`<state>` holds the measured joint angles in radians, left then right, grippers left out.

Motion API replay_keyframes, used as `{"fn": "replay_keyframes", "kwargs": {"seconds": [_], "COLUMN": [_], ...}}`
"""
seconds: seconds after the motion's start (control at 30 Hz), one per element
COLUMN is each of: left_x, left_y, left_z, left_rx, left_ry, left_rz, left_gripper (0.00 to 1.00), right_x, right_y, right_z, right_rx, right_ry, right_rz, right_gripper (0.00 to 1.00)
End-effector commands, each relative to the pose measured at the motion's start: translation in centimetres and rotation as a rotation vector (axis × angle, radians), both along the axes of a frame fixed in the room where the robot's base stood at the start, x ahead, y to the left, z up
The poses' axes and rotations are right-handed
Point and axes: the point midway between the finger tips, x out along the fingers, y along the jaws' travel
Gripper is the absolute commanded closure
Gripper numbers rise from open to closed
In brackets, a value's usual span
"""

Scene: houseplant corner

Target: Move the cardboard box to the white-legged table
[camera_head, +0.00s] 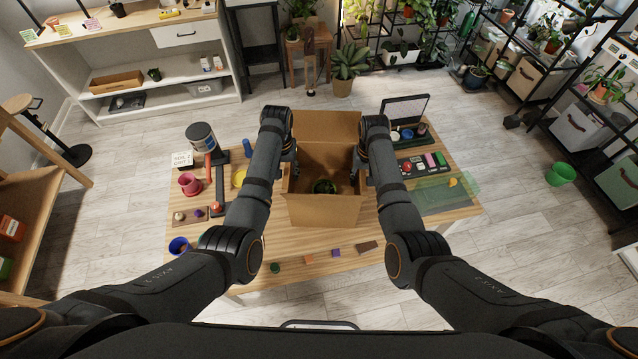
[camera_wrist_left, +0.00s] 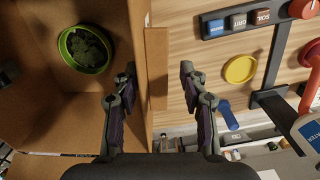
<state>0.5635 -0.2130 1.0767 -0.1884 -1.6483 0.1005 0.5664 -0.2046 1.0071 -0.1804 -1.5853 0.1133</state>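The open cardboard box (camera_head: 325,209) stands upright on a light wooden table (camera_head: 345,265). A green pot with a plant (camera_head: 324,187) is inside it. My left gripper (camera_head: 291,166) is at the box's left wall. In the left wrist view the gripper (camera_wrist_left: 158,85) is open, with one finger inside the box (camera_wrist_left: 125,140) and one outside, and gaps beside the wall. My right gripper (camera_head: 359,168) is at the right wall; its fingers are mostly hidden by my arm. A pale leg shows under the table's lower left edge; I cannot tell whether this is the white-legged table.
A red pot (camera_head: 190,184), a yellow dish (camera_head: 240,177) and a dark stand (camera_head: 219,190) are left of the box. An open dark case (camera_head: 404,108) and a green translucent sheet (camera_head: 440,193) are right.

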Motion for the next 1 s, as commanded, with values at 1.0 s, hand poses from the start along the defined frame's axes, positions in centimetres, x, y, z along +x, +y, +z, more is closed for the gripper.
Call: {"fn": "replay_keyframes", "kwargs": {"seconds": [1.0], "left_x": [0.0], "left_y": [-0.2], "left_z": [12.0], "left_rx": [-0.005], "left_ry": [0.000], "left_rz": [-0.002], "left_gripper": [0.54], "right_x": [0.0], "right_y": [0.4], "right_z": [0.1], "right_rx": [0.008], "right_ry": [-0.002], "right_rz": [0.002], "right_gripper": [0.54]}}
